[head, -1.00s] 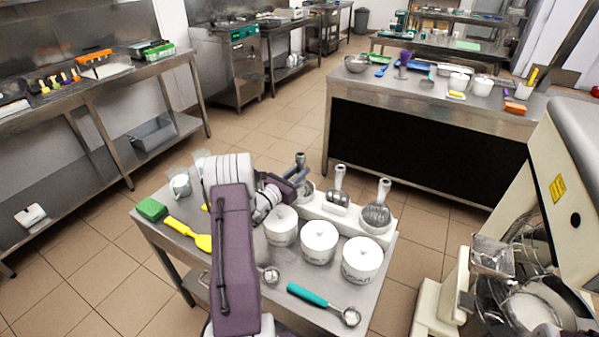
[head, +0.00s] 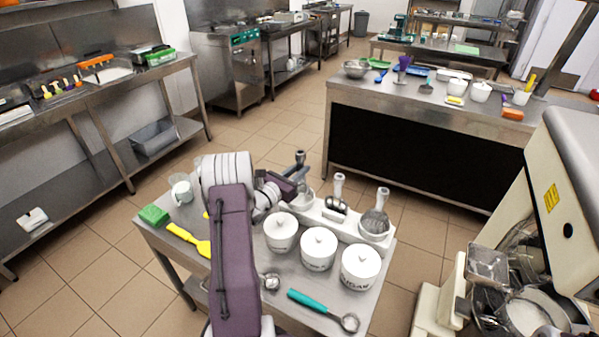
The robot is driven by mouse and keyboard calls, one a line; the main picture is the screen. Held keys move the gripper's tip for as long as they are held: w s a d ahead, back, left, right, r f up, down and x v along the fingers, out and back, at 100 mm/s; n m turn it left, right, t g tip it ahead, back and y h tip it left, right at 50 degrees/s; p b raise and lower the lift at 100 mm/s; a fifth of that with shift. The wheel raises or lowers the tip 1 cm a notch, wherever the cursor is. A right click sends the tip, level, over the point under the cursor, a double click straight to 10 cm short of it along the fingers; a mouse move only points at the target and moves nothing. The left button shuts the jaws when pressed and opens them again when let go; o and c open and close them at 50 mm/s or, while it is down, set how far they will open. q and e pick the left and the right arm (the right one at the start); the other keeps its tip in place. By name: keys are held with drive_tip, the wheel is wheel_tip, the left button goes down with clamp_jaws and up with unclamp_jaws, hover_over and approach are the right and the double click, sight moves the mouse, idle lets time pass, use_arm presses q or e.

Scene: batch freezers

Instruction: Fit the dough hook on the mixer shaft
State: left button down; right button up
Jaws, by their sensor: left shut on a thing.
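My left gripper (head: 291,186) is shut on the dough hook (head: 300,159), the leftmost metal tool at the white rack. Its shank points up above the fingers. Its lower part is mostly hidden by the gripper, so I cannot tell whether it is clear of the rack. The mixer (head: 563,195) is a cream machine at the right edge with a metal bowl (head: 530,312) and a guard. Its shaft is not clearly visible. My right gripper is out of view.
The white rack (head: 354,229) holds two other metal tools, one a whisk (head: 375,223). Three lidded white jars (head: 318,250), a teal-handled scoop (head: 315,300), a yellow spatula (head: 188,238) and a green sponge (head: 153,215) lie on the steel table. A floor gap separates table and mixer.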

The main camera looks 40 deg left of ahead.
sight(299, 160)
use_arm(q)
drive_tip(key=shift+r, duration=0.5)
drive_tip(key=shift+s+r+p, duration=0.3)
drive_tip(key=shift+p, duration=0.05)
drive_tip(key=s+r+p, duration=0.1)
drive_tip(key=s, duration=0.1)
drive_tip(key=s+r+p, duration=0.1)
drive_tip(key=s+r, duration=0.1)
drive_tip(key=shift+d, duration=0.2)
drive_tip(key=shift+s+d+r, duration=0.1)
drive_tip(key=shift+s+r, duration=0.1)
drive_tip(key=shift+s, duration=0.05)
